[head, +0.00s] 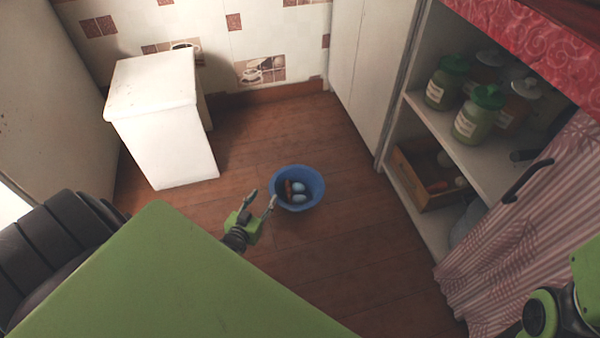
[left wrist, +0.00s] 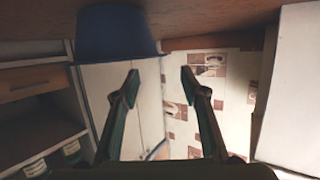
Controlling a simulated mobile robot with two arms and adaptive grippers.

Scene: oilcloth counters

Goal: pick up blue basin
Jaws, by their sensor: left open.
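The blue basin (head: 316,190) stands on the wooden floor in the middle of the head view. It holds two pale bluish rounded things (head: 298,188) and something orange-brown (head: 288,187). My left gripper (head: 263,196) is open and empty, close to the left side of the basin, with its fingers pointing away from me. The left wrist view is upside down. There the basin (left wrist: 115,32) is at the upper left, beyond and to one side of the open fingers (left wrist: 160,75). Whether a fingertip touches the basin cannot be told. My right gripper is out of view.
A white cabinet (head: 165,130) stands to the left. On the right, an open shelf (head: 455,135) holds green-lidded jars (head: 470,124) and a wooden crate (head: 428,180), beside a striped curtain (head: 510,240). Bare floor (head: 350,240) surrounds the basin.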

